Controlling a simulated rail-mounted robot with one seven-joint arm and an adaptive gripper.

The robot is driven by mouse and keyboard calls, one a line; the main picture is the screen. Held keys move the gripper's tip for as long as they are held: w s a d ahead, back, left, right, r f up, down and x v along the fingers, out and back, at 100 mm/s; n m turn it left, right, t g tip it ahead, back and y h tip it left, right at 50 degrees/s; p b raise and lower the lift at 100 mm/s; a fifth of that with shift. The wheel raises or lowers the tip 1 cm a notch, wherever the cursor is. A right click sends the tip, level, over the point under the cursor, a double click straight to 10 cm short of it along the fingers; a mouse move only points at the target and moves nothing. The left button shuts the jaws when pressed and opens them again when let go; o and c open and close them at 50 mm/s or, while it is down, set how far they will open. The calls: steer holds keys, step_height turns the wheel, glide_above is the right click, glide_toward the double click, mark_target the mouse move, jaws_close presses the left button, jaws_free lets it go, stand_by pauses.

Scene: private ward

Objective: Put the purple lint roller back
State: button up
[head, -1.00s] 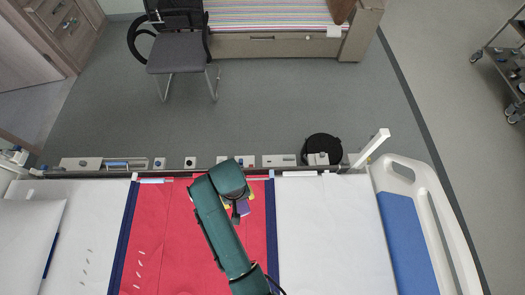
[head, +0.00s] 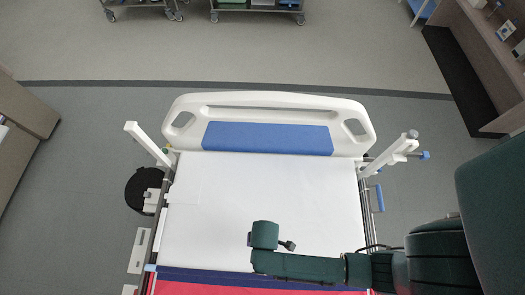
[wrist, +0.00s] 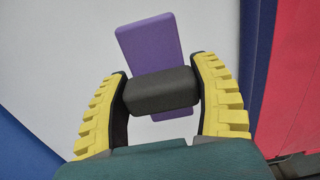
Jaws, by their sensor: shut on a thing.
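The purple lint roller shows in the wrist view as a flat purple block (wrist: 150,45) with a dark grey rounded part (wrist: 160,92) across it. My gripper (wrist: 161,84) has its two yellow ribbed fingers closed on either side of the dark part, and the purple block sticks out beyond the fingertips. White sheet lies behind it. In the head view my gripper (head: 288,245) is over the white part of the bed, near the red-and-blue edge. The lint roller cannot be made out there.
The white bed sheet (head: 250,200) is bare toward the blue-padded footboard (head: 268,138). A white post (head: 148,143) stands at the left corner, another (head: 392,153) at the right. A black round item (head: 143,190) and white plates (head: 139,250) line the left side. Carts stand far back.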

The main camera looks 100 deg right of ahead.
step_height(320, 180, down, 5)
steer(key=shift+r+b, duration=0.1)
steer(key=shift+b, duration=0.6)
steer(key=shift+r, duration=0.1)
steer(key=o, duration=1.3)
step_height(320, 180, up, 12)
steer(key=p, duration=0.4)
